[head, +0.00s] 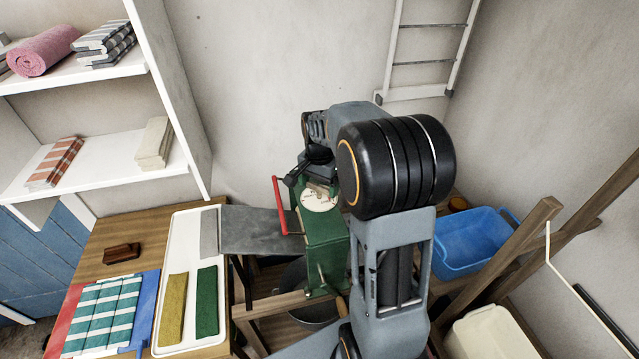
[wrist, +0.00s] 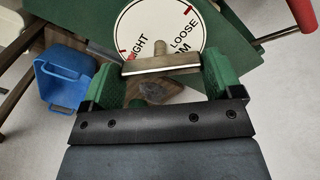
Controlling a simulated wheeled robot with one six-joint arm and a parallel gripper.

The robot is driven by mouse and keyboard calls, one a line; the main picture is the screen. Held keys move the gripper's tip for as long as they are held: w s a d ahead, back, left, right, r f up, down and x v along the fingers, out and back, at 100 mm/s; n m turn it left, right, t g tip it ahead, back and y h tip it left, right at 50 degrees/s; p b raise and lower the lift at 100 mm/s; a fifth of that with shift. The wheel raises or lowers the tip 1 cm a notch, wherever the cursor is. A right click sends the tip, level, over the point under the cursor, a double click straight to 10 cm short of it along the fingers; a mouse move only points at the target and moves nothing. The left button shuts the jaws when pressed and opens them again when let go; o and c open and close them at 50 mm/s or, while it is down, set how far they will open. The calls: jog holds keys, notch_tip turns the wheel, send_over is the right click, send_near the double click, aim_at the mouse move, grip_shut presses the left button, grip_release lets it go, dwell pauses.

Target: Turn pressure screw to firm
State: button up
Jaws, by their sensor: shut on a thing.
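The pressure screw shows in the wrist view as a pale metal crossbar (wrist: 162,63) over a white round dial (wrist: 160,28). The dial reads LOOSE on its right, part of TIGHT on its left, and a letter M by the bar; the rest is covered. My gripper (wrist: 168,70) is shut on the crossbar, a green finger at each end of it. Which mark the screw points to cannot be told. In the head view the dial (head: 319,198) sits on top of the green wringer (head: 326,247), with my gripper (head: 320,176) above it, partly hidden by my arm.
A crank with a red handle (head: 279,205) stands at the wringer's left, close to my gripper. A grey sheet (head: 262,230) leads to a white tray (head: 210,341) with folded cloths. A blue tub (head: 470,243) and wooden bars are on the right.

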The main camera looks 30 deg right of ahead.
jog(key=shift+c, duration=0.9)
jog(key=shift+n, duration=0.3)
jog(key=n+b, duration=0.1)
jog(key=n, duration=0.4)
jog(key=shift+n, duration=0.4)
jog(key=n+b, duration=0.1)
jog(key=n, duration=0.6)
jog(key=shift+b, duration=0.3)
jog(key=n, duration=0.6)
jog(key=shift+n+b, duration=0.3)
jog(key=shift+b, duration=0.05)
jog(key=n, duration=0.6)
jog(key=shift+n+b, duration=0.3)
jog(key=shift+n, duration=0.1)
jog(key=o, duration=0.7)
